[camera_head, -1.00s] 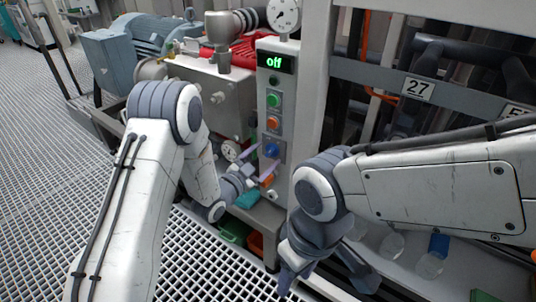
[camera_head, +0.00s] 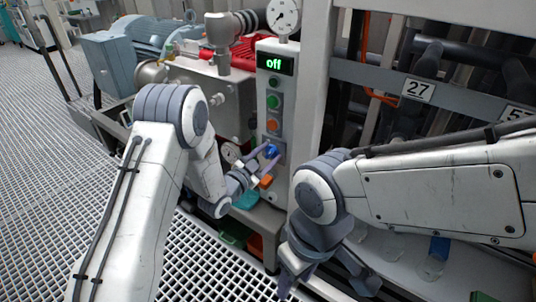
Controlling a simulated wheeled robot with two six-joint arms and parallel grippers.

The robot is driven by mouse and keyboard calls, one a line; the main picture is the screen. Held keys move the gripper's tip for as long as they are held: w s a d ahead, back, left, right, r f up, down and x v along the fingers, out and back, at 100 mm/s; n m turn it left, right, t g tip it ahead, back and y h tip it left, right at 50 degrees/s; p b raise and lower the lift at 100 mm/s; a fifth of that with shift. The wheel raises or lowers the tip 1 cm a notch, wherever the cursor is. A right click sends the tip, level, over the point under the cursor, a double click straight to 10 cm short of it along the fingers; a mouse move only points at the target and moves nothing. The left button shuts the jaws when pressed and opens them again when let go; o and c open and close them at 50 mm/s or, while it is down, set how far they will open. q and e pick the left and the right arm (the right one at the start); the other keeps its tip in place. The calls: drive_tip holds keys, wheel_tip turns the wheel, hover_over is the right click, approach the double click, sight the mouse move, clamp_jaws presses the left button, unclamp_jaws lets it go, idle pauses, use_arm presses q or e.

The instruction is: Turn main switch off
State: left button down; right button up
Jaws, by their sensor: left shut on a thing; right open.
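My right gripper (camera_head: 287,290) hangs low at the bottom centre, open and empty, away from the panel.
A pressure gauge (camera_head: 284,15) stands above the panel, and a blue motor (camera_head: 150,35) is at the back left. Clear cups (camera_head: 432,262) stand on a lower shelf. Grating floor (camera_head: 50,150) is open at left.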

use_arm(q)
drive_tip(key=n, duration=0.4)
drive_tip(key=n+p, duration=0.1)
drive_tip(key=n, duration=0.1)
drive_tip(key=shift+w+a+r, duration=0.1)
drive_tip(key=shift+w+a, duration=0.15)
drive_tip(key=shift+a, duration=0.1)
drive_tip(key=n, duration=0.3)
drive_tip(key=n+p, duration=0.1)
drive_tip(key=n, duration=0.1)
drive_tip(key=shift+w+a+n, duration=0.15)
drive_tip(key=shift+a+n, duration=0.1)
drive_tip(key=shift+n, duration=0.05)
drive_tip(key=shift+c, duration=1.3)
unclamp_jaws()
